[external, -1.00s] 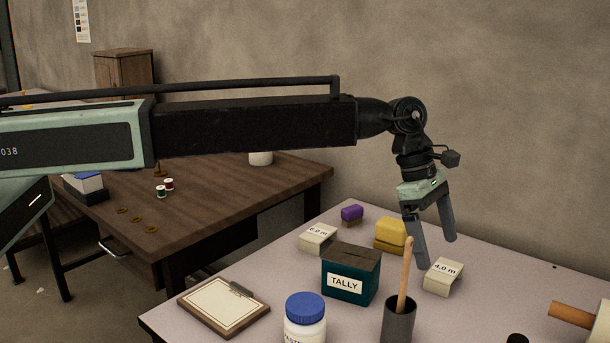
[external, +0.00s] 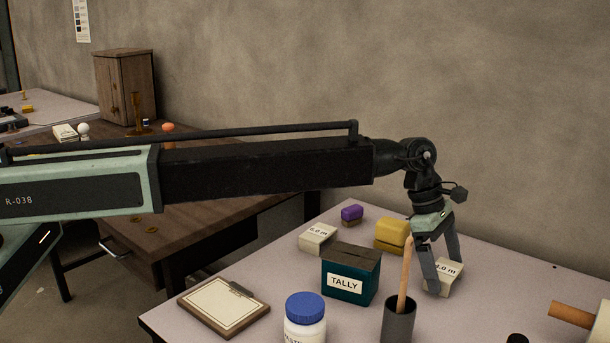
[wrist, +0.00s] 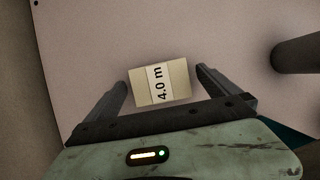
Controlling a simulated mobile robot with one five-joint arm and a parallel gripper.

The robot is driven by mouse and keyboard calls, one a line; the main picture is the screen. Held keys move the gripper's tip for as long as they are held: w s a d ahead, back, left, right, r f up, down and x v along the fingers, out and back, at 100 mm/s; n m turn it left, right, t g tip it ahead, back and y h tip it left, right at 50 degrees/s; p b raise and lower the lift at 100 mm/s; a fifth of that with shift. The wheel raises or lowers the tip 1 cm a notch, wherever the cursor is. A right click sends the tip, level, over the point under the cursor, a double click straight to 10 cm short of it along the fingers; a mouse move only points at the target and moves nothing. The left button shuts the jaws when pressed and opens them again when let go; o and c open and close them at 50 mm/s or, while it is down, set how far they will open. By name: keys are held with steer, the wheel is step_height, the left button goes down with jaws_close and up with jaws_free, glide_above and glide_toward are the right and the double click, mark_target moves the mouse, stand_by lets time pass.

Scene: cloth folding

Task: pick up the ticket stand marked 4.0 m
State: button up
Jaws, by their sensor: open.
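The ticket stand marked 4.0 m (external: 446,274) is a small cream block with a white label, standing on the pale table. My gripper (external: 446,277) is open and down at the stand, with its fingers partly covering it in the external view. In the wrist view the stand (wrist: 171,82) lies between the two open fingers of my gripper (wrist: 162,78), with a gap on the right side and a narrow one on the left. I cannot tell whether the left finger touches it.
A second stand marked 6.0 m (external: 318,238) is farther left. A dark cup (external: 398,322) holding a wooden stick is close in front.

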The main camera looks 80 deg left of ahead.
mark_target(445, 269)
steer(key=shift+x, duration=0.75)
steer(key=shift+s+r, duration=0.1)
steer(key=shift+r, duration=0.1)
steer(key=c, duration=1.4)
step_height(445, 269, up, 10)
steer(key=p, duration=1)
steer(key=shift+r, duration=0.1)
